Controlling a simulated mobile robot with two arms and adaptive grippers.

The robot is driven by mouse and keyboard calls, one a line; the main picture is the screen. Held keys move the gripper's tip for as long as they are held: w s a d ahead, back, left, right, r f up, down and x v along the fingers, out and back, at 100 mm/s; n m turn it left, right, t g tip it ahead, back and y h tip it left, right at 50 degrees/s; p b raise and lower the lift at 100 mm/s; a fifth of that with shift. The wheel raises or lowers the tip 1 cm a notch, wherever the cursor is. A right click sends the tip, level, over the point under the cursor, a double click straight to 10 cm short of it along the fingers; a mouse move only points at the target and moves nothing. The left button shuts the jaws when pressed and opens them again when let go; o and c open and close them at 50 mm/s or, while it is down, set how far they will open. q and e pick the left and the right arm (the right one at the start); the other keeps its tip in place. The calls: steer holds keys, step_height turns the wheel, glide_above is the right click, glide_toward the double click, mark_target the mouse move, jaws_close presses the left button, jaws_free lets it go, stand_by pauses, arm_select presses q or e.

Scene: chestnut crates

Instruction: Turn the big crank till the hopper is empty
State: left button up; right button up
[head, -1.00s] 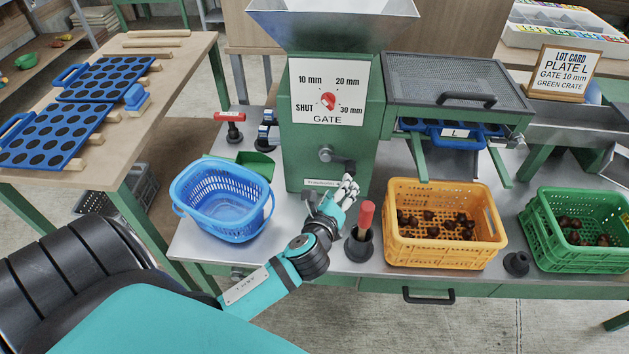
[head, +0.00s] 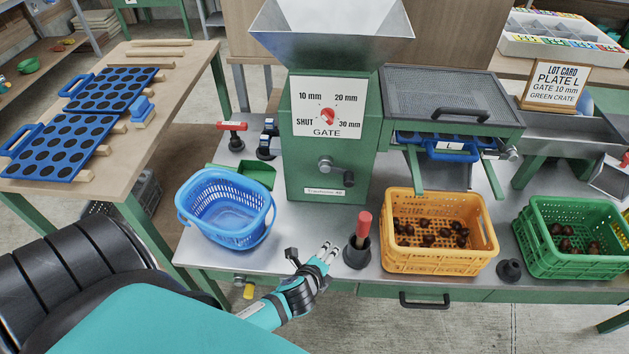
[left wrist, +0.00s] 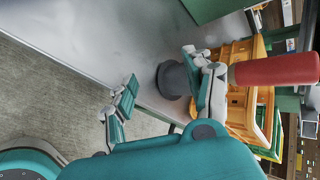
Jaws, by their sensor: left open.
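The grey hopper (head: 330,50) tops the green machine (head: 300,165); its upper part is cut off, and I see no chestnuts in the part in view. The big crank (head: 337,172) is on the machine's front, its dark grip pointing right and slightly down, with nothing holding it. My left gripper (head: 328,252) is open and empty at the bench's front edge, below the crank and apart from it. In the left wrist view its spread fingers (left wrist: 160,66) are near the red-handled tool (left wrist: 275,70) and its black cup (left wrist: 172,80). My right gripper is not in view.
A blue basket (head: 262,237) stands left of the crank. The red-handled tool (head: 363,225) stands upright in its cup, just right of my gripper. An orange crate (head: 435,262) and a green crate (head: 570,262), both with chestnuts, stand further right. The gate dial (head: 327,115) is above the crank.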

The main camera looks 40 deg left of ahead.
arm_select(q)
steer(key=s+f+n+g+p, duration=0.1)
steer(key=s+f+n, duration=0.1)
steer(key=s+f, duration=0.2)
step_height(320, 180, down, 2)
steer(key=shift+s+d+f+n+g+h+p, duration=0.15)
steer(key=shift+s+f+n+g+h+p, duration=0.15)
steer(key=shift+s+n+g+p, duration=0.1)
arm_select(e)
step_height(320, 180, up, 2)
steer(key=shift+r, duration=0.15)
